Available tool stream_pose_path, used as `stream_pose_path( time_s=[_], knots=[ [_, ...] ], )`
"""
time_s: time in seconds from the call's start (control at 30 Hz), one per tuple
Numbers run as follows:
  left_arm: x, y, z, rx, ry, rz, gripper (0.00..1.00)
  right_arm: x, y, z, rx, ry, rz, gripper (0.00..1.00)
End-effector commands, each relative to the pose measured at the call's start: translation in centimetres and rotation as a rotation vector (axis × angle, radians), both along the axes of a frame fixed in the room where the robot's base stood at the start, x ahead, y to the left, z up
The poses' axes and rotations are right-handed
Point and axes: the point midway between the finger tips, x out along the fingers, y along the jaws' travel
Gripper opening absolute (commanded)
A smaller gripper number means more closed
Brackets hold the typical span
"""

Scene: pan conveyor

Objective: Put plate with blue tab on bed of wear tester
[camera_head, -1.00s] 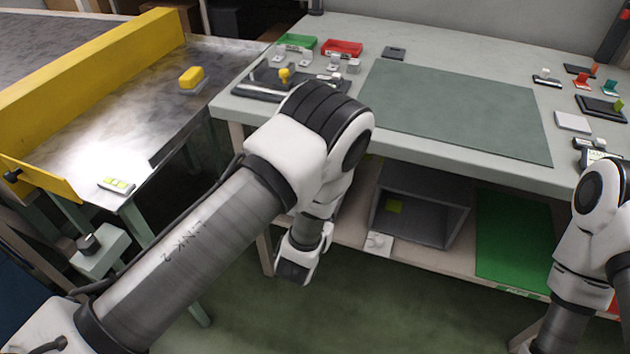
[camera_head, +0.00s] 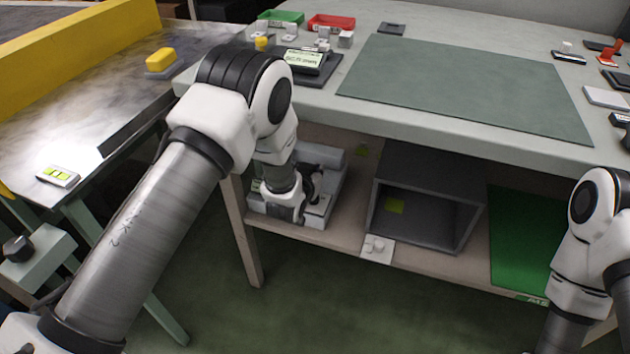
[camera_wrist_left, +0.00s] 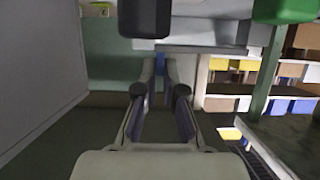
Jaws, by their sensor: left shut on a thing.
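My left gripper (camera_wrist_left: 162,72) is shut on a small blue tab (camera_wrist_left: 160,61), which shows between its fingertips in the left wrist view. The plate behind the tab cannot be made out clearly. In the head view my left wrist is in front of a pale grey machine (camera_head: 327,157) on the lower shelf, at its left end. It looks like the wear tester, but I cannot be sure. My wrist hides most of its bed, and I cannot tell whether the plate touches it. My right arm shows at the right edge; its gripper is out of view.
An open grey box (camera_head: 438,165) stands right of the machine, with a small white switch block (camera_head: 377,248) at the shelf's front edge. A green mat (camera_head: 520,240) lies farther right. The bench top (camera_head: 400,125) overhangs the shelf. A conveyor (camera_head: 110,115) is at left.

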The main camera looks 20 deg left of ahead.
Motion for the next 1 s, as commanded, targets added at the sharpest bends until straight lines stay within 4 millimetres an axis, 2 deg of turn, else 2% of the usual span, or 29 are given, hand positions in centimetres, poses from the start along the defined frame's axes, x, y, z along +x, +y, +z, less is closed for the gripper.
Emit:
stream_pose_path(
  time_s=[0.17,0.23,0.33,0.7,0.73,0.77,0.8,1.0],
  knots=[
    [1.9,1.0,-0.4,0.001,-0.002,0.002,0.0,0.0,0.0,-0.8,0.0,0.0,0.0,0.4],
    [1.8,0.9,-2.2,0.001,0.003,0.0,0.0,0.0,0.0,-1.7,0.0,-0.001,0.0,0.4],
    [1.8,0.9,-3.8,0.001,0.002,0.0,0.0,0.0,0.0,-2.4,0.0,0.0,0.0,0.4],
    [1.7,0.9,-4.1,0.001,0.001,0.0,0.0,0.0,0.0,-2.4,0.0,0.0,0.0,0.4],
    [1.7,0.9,-4.0,0.001,0.001,0.0,0.18,0.0,0.0,-2.3,0.0,0.0,0.0,0.4],
    [1.7,0.9,-4.0,0.001,0.001,0.0,0.29,0.0,0.0,-2.3,0.0,0.0,0.0,0.4],
    [1.7,0.9,-4.0,0.001,0.001,0.0,0.33,0.0,0.0,-2.3,0.0,0.0,0.0,0.4],
    [1.7,0.9,-4.0,0.001,0.001,0.0,0.33,0.0,0.0,-2.3,0.0,0.0,0.0,0.4]
  ],
)
